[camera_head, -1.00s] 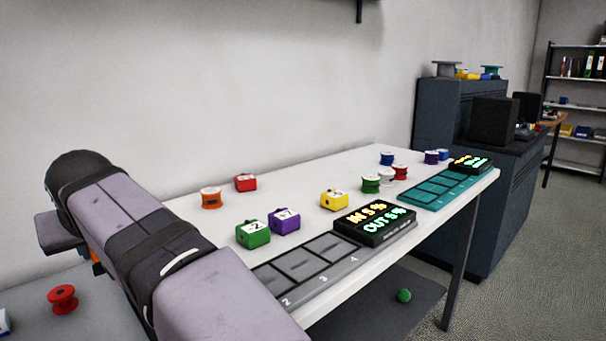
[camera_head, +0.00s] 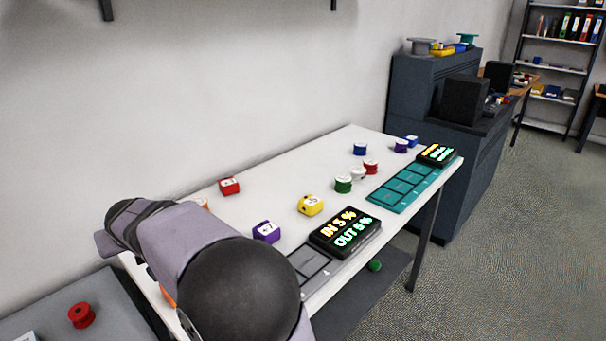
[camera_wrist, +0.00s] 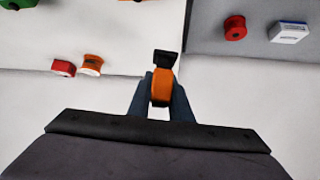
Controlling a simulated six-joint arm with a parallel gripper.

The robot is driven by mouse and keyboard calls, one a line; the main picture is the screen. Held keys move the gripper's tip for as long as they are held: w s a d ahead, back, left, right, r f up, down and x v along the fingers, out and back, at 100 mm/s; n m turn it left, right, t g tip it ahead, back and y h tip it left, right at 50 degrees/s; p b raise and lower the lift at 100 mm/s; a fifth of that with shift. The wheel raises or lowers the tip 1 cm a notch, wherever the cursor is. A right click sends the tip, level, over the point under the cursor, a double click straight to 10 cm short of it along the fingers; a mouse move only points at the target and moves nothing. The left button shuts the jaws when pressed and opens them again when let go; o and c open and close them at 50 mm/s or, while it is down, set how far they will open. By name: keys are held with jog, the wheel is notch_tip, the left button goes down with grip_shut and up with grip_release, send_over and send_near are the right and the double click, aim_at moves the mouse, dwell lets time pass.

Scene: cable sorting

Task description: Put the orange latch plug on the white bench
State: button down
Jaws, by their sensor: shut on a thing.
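In the wrist view my gripper (camera_wrist: 161,92) is shut on the orange latch plug (camera_wrist: 161,90). The plug has an orange body and a black end that points away from the wrist. The white bench (camera_wrist: 100,32) shows in the upper left of the wrist view, and the plug appears beyond its edge there. In the head view the white bench (camera_head: 290,178) runs from the centre towards the back right. My arm covers its near left end and hides the gripper's fingers. Only a small orange patch shows beside the arm. I cannot tell the plug's height.
A grey surface at left holds a red spool (camera_head: 81,315).

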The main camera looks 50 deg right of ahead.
jog(key=w+d+r+m+g+h+p, duration=0.1)
jog(key=d+m+g+h+p, duration=0.3)
jog(key=d+m, duration=0.7)
jog(key=shift+w+d+r+g+h, duration=0.35)
jog(key=shift+g+h, duration=0.45)
jog(key=shift+h, duration=0.6)
jog(key=shift+f, duration=0.1)
jog(key=shift+f+p, duration=0.85)
jog(key=shift+f, duration=4)
jog(key=shift+s+f, duration=0.1)
jog(key=shift+f+b, duration=0.2)
jog(key=shift+b, duration=0.15)
jog(key=c, duration=1.6)
grip_release()
jog(key=shift+r, duration=0.1)
